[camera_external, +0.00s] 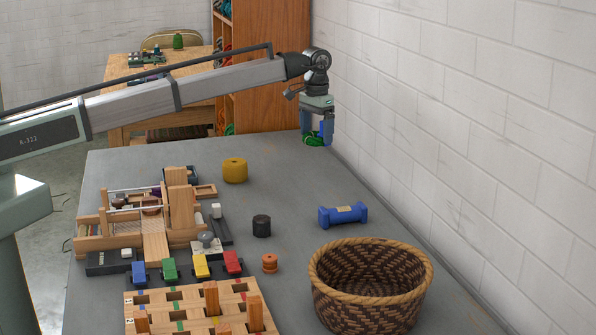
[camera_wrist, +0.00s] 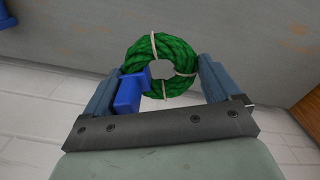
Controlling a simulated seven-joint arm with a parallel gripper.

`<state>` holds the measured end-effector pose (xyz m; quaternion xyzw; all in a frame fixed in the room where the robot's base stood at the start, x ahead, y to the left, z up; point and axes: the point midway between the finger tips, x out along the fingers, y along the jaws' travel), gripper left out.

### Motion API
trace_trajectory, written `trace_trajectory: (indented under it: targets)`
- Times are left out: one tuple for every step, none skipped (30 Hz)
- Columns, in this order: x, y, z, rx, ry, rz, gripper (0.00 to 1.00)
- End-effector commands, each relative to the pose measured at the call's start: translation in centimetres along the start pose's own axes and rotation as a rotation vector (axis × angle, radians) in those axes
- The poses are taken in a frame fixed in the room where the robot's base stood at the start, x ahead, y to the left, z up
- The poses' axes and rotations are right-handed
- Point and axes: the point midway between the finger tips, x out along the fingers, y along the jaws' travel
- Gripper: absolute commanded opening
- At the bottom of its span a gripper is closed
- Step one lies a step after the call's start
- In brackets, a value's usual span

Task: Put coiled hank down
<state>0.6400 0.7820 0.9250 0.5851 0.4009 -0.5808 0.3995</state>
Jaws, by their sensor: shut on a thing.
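The coiled hank (camera_wrist: 180,45) is a green ring of twisted wool with pale ties. In the wrist view it sits between the two fingers of my gripper (camera_wrist: 158,75), which is shut on it. In the external view the hank (camera_external: 314,140) shows small and partly hidden under my gripper (camera_external: 319,135), at the far end of the grey table near the wall. I cannot tell whether it touches the table. A bright blue piece (camera_wrist: 129,94) lies by the left finger and covers part of the hank; I cannot tell whether it is part of my gripper.
The grey table (camera_external: 290,185) has clear room in front of my gripper. A mustard yellow roll (camera_external: 235,170), a black roll (camera_external: 261,226), a blue spool-like thing (camera_external: 343,214) and a woven basket (camera_external: 370,285) stand nearer. A wooden loom (camera_external: 150,220) stands left. The white brick wall (camera_external: 460,130) borders the right.

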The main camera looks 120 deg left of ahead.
Motion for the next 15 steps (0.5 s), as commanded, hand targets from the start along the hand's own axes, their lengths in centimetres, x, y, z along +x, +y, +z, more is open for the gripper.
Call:
trace_trajectory:
  targets:
    - [0.0,1.1,1.1,0.024,0.000,0.000,0.61]
    - [0.0,1.6,1.6,0.042,0.000,0.000,0.61]
    - [0.0,2.1,2.3,0.072,0.000,0.000,0.61]
    - [0.0,2.3,2.9,0.099,0.000,0.000,0.61]
    - [0.1,2.0,3.0,0.120,-0.001,-0.001,0.61]
    - [0.1,1.8,3.3,0.150,-0.002,-0.001,0.61]
    - [0.1,1.8,3.4,0.173,-0.002,-0.001,0.61]
    - [0.1,1.7,3.5,0.195,-0.003,-0.001,0.61]
    - [0.1,1.7,3.7,0.226,-0.003,-0.001,0.61]
    - [0.1,1.7,3.7,0.247,-0.004,-0.001,0.61]
    - [0.1,1.6,3.8,0.270,-0.004,-0.001,0.61]
    - [0.1,1.6,3.8,0.298,-0.005,-0.001,0.61]
    - [0.1,1.6,3.7,0.318,-0.005,-0.001,0.61]
    - [0.1,1.6,3.7,0.335,-0.006,-0.001,0.61]
    - [0.1,1.6,3.7,0.358,-0.006,-0.001,0.61]
